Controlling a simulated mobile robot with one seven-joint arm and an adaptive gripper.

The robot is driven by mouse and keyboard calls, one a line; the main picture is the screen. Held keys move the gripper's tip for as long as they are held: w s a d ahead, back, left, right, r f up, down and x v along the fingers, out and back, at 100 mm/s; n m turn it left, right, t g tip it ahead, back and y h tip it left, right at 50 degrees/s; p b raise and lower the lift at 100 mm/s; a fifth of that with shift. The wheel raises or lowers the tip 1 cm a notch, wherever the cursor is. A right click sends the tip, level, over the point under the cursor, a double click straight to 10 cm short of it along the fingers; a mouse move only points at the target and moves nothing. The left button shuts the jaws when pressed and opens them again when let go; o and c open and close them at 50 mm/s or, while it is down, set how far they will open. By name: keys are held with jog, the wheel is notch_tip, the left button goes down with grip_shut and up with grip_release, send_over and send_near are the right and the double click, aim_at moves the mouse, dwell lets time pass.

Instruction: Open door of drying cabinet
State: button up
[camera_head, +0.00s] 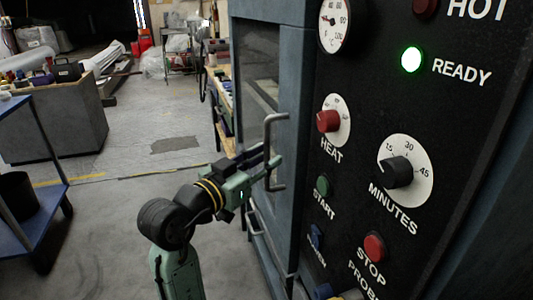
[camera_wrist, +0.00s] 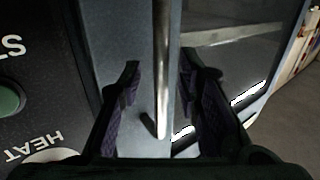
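The drying cabinet's blue-grey door (camera_head: 293,75) has a dark window and appears shut against its frame. A metal bar handle (camera_head: 270,122) stands upright on it. My gripper (camera_head: 266,162) is at the handle's lower half in the head view. In the wrist view, the handle (camera_wrist: 162,60) runs between the two dark fingers of my gripper (camera_wrist: 160,72). The fingers are apart, with visible gaps on both sides of the bar. The door's surface (camera_wrist: 108,30) and window lie behind the handle.
The control panel (camera_head: 385,118) with knobs, buttons and a lit green READY lamp (camera_head: 411,60) is right of the door. A blue cart (camera_head: 25,190) stands at the left. A workbench (camera_head: 222,95) is beyond the cabinet. The floor (camera_head: 110,235) between cart and cabinet is open.

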jog(key=shift+w+d, duration=0.45)
jog(key=shift+w, duration=0.15)
jog(key=shift+c, duration=0.3)
grip_shut()
